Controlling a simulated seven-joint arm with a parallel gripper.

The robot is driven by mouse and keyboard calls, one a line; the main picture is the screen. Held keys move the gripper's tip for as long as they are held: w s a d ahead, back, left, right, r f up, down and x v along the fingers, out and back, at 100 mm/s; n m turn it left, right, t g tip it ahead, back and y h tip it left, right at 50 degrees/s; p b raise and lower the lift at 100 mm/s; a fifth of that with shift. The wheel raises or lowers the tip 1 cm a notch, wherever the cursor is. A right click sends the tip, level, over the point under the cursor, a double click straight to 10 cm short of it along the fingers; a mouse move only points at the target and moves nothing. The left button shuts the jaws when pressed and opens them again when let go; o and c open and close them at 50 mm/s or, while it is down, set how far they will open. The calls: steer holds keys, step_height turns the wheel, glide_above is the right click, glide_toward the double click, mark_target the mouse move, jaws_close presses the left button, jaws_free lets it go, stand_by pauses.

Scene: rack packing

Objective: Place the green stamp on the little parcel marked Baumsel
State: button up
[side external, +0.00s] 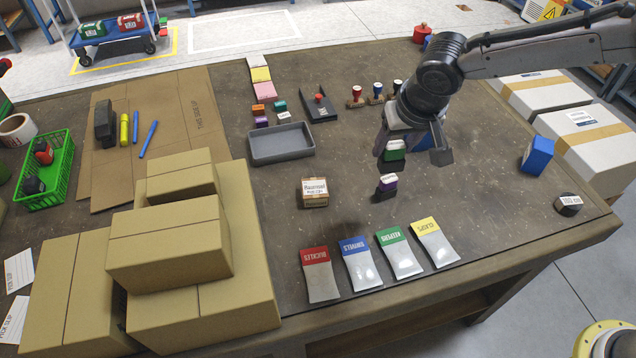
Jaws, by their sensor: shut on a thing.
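The green stamp (394,154) has a pale top and a dark base. My gripper (408,149) is shut on it and holds it above the table, right of the little parcel; the fingers partly cover it. The little parcel (314,199) is a small brown box with a white label on top. The label's print is small and hard to read, but looks like Baumsel. It stands alone on the bare table, left of and nearer the front than my gripper.
A purple stamp (387,185) stands just below the green one. A grey tray (281,154) lies behind the parcel. Four labelled packets, including a red one (317,272), lie in front. Stacked cartons (168,247) rise at left. A blue block (537,155) stands at right.

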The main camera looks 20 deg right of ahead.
steer(key=s+a+n, duration=0.1)
steer(key=s+a, duration=0.1)
steer(key=a, duration=0.2)
glide_above(315, 187)
steer(key=shift+y, duration=0.3)
step_height(315, 187, down, 9)
steer(key=shift+f, duration=1.45)
steer(key=shift+f, duration=0.15)
steer(key=o, duration=1.4)
steer(key=shift+c, duration=0.2)
